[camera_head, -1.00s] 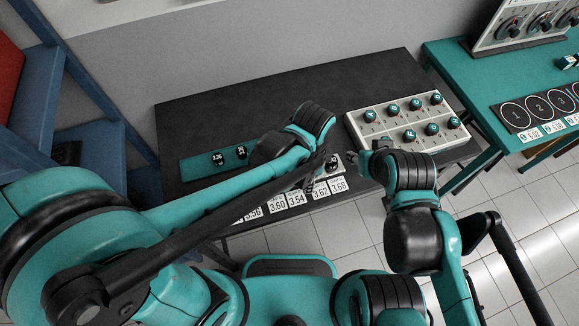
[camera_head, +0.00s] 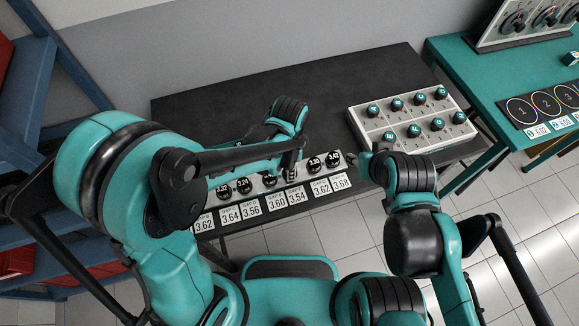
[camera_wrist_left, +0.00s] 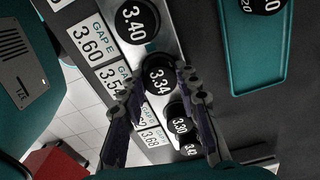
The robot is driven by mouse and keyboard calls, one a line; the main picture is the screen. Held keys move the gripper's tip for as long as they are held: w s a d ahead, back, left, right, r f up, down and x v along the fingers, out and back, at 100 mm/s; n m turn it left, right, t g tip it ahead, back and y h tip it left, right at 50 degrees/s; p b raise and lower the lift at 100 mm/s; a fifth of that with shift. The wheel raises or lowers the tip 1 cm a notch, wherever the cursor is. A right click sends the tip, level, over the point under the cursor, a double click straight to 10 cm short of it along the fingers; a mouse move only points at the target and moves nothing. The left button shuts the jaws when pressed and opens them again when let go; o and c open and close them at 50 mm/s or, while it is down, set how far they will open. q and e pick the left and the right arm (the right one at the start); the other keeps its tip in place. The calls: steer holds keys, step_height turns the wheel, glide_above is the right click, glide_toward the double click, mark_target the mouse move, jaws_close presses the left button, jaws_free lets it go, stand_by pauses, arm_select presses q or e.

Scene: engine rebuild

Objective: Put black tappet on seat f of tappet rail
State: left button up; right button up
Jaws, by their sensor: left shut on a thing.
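The black tappet marked 3.34 (camera_wrist_left: 158,77) is between the fingertips of my left gripper (camera_wrist_left: 160,90), which is shut on it. It stands over the pale tappet rail (camera_wrist_left: 167,35), beside the label that starts 3.5; whether it is fully down in the seat I cannot tell. Tappet 3.40 (camera_wrist_left: 135,20) is on one side of it, tappets 3.30 (camera_wrist_left: 179,125) and 3.43 (camera_wrist_left: 190,150) on the other. In the head view my left gripper (camera_head: 290,172) is at the rail behind the 3.54 label (camera_head: 297,195). My right gripper (camera_head: 372,158) is near the table's right front; its opening is unclear.
A teal tray (camera_wrist_left: 258,88) with more black tappets lies behind the rail. A white box with several teal-topped knobs (camera_head: 440,147) stands on the table's right. A teal table (camera_head: 480,75) is further right. The black tabletop (camera_head: 350,75) is clear at the back.

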arm_select(q)
steer(key=shift+f, duration=0.2)
steer(key=o, duration=1.2)
steer(key=shift+c, duration=0.2)
steer(key=shift+r, duration=0.1)
steer(key=shift+r, duration=0.35)
step_height(320, 180, up, 12)
steer(key=p, duration=0.4)
steer(key=shift+f, duration=0.15)
